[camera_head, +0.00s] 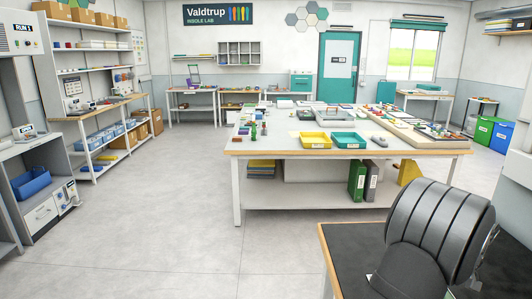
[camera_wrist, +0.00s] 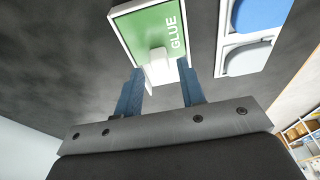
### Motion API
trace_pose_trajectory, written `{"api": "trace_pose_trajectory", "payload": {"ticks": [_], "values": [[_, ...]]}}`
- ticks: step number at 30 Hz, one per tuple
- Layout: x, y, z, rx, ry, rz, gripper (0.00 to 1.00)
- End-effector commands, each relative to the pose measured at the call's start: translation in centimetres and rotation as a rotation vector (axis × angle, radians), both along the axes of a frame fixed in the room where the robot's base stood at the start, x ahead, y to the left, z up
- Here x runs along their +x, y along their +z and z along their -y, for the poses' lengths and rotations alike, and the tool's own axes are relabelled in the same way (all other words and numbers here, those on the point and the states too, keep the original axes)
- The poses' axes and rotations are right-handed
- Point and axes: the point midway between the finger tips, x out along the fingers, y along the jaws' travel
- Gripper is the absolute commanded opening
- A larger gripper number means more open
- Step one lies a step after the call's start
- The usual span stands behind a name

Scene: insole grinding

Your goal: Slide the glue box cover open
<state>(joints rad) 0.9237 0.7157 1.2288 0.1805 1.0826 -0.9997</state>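The glue box (camera_wrist: 118,10) has a green cover (camera_wrist: 140,28) marked GLUE and a pale rim. It shows at the top of the wrist view on a dark surface. A white raised tab (camera_wrist: 157,58) stands near the cover's lower edge. My gripper (camera_wrist: 160,68) is open, with its two blue fingers apart, one to each side of the tab as seen. I see no clear contact between fingers and tab. In the head view, the glue box and the gripper fingers do not show.
A pale tray (camera_wrist: 247,58) with a blue part (camera_wrist: 262,14) lies right of the glue box. In the head view, a dark-topped bench (camera_head: 345,262) is at lower right.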

Motion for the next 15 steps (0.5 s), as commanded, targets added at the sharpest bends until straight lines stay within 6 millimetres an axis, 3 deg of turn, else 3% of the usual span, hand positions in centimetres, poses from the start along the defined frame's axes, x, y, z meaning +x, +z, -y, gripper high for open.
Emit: {"api": "trace_pose_trajectory", "payload": {"ticks": [15], "values": [[0.0,-1.3,0.0,0.0,0.0,0.0,0.36]]}}
